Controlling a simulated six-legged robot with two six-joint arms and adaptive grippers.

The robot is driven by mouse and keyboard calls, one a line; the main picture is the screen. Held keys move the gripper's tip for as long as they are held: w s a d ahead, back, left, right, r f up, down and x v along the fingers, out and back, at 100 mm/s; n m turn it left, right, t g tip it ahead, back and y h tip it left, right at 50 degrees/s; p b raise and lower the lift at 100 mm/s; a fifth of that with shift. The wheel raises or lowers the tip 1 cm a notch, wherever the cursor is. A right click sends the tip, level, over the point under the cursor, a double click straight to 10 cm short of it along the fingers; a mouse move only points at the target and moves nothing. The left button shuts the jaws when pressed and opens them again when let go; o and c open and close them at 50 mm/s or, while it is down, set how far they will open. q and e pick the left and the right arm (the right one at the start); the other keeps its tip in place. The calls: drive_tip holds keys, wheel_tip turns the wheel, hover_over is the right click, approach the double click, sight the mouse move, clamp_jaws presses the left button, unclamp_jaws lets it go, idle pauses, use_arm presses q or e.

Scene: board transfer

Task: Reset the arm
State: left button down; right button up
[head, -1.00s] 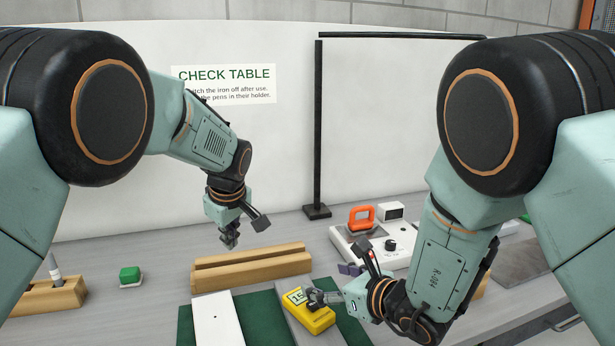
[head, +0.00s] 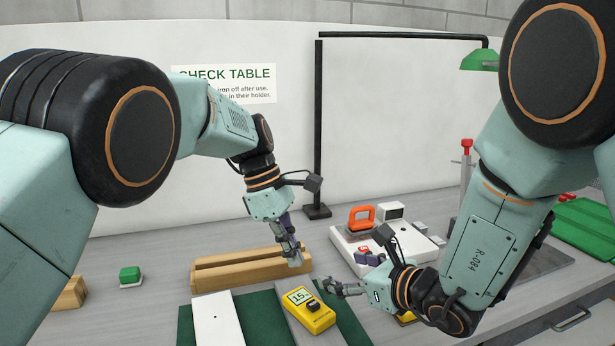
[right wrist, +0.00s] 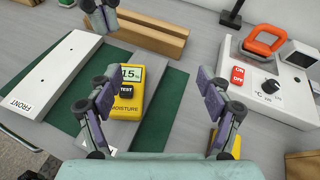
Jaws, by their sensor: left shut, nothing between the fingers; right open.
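My right gripper (head: 350,270) is open and empty, up and to the right of the yellow moisture meter (head: 311,314); both its fingers also show in the right wrist view (right wrist: 154,85). The meter has a lit display and a black test button, and rests on a grey board (head: 290,318). It also shows in the right wrist view (right wrist: 127,100), partly behind a finger. My left gripper (head: 292,252) is shut and empty, in front of the wooden block (head: 240,268); its fingers show at the top edge of the right wrist view (right wrist: 100,8).
A white board (head: 217,318) labelled FRONT lies left of the grey one, over a green mat (head: 258,310). A white station with an orange-handled iron (head: 361,217) stands at back right. A black post (head: 318,130) rises behind. A green-topped block (head: 130,276) sits left.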

drive_tip(key=shift+s+d+f+n+g, duration=0.15)
drive_tip(key=shift+s+n+g, duration=0.2)
drive_tip(key=shift+s, duration=0.2)
drive_tip(key=shift+s+f+n+g, duration=0.1)
drive_tip(key=shift+s+n+g, duration=0.15)
drive_tip(key=shift+s+g, duration=0.25)
